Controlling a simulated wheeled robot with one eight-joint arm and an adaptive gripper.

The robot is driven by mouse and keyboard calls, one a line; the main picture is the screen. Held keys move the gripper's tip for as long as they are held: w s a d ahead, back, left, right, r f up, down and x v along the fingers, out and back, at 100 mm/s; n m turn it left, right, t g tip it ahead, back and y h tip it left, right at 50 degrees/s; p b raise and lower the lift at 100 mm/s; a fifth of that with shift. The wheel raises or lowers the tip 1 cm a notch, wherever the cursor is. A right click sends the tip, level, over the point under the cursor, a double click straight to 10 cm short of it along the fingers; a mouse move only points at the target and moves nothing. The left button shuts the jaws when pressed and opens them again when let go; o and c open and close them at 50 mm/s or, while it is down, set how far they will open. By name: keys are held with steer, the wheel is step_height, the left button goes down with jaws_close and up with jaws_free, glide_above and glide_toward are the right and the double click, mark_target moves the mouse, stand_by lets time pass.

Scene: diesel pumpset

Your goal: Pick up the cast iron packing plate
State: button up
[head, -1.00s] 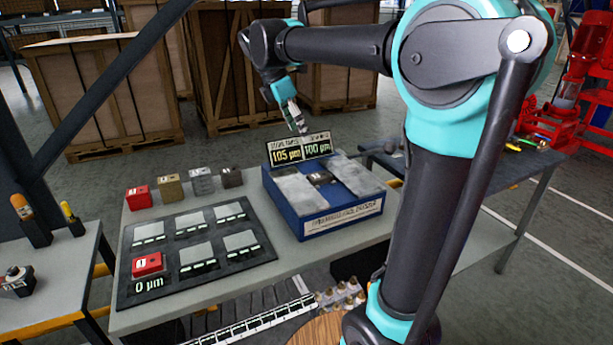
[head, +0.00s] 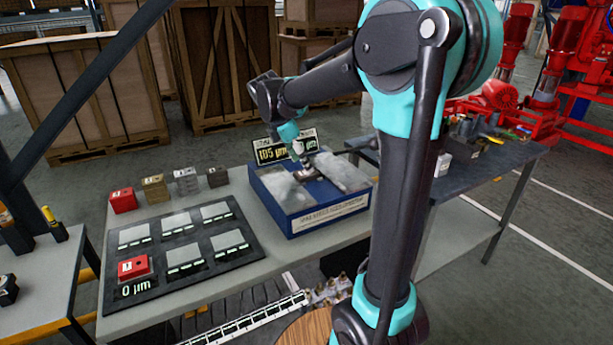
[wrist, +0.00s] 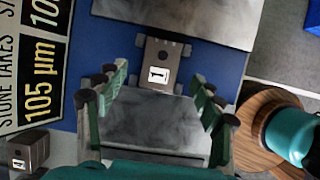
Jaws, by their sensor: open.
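The cast iron packing plate looks like the small grey-brown block (wrist: 158,68) marked 1 in the wrist view. It lies between two grey slabs on the blue fixture (head: 320,215). Whether the fingertips are level with the plate is hard to tell.
A display (head: 270,151) reading 105 µm stands behind the fixture. Red, brass, silver and dark (head: 217,177) blocks stand in a row to its left. A dark tray (head: 195,285) with several pads and a red block (head: 133,268) lies in front. A grey bench (head: 470,155) is at right.

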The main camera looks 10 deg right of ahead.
steer(key=shift+x, duration=1.8)
steer(key=shift+d, duration=0.1)
jaws_close()
